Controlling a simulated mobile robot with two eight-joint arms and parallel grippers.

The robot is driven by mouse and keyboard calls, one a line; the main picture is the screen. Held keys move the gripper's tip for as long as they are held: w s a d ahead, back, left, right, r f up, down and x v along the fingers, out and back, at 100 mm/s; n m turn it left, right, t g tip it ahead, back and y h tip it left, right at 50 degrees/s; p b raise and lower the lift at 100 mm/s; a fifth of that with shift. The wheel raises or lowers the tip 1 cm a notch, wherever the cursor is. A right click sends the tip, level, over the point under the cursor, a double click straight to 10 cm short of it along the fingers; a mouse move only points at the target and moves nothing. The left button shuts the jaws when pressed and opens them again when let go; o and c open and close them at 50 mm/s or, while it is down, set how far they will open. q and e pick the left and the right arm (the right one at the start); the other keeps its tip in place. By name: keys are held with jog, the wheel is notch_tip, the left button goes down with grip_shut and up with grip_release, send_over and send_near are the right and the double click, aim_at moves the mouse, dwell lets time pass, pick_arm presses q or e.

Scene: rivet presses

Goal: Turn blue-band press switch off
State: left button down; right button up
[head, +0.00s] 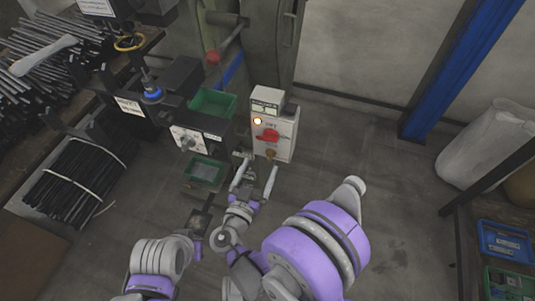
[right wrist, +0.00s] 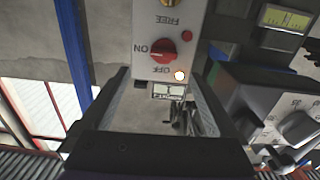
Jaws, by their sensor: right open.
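The grey switch box (head: 285,136) stands in front of the presses with a red rotary switch (head: 266,135) on its face. The press with a blue band (head: 152,94) stands left of the box. My right gripper (head: 256,176) is open and empty, just below the box and apart from the switch. My left gripper (head: 201,215) is low, left of the right one; its jaws are unclear.
Green bins (head: 212,103) and a white-faced control unit (head: 188,140) stand close left of the switch box. Black rods (head: 75,180) lie bundled at far left. A blue post (head: 455,75) rises at the right. The floor right of the box is clear.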

aim_at(269, 141)
jog(key=x, duration=1)
jog(key=shift+w+a, duration=0.3)
jog(key=shift+w, duration=0.05)
jog(key=c, duration=1.4)
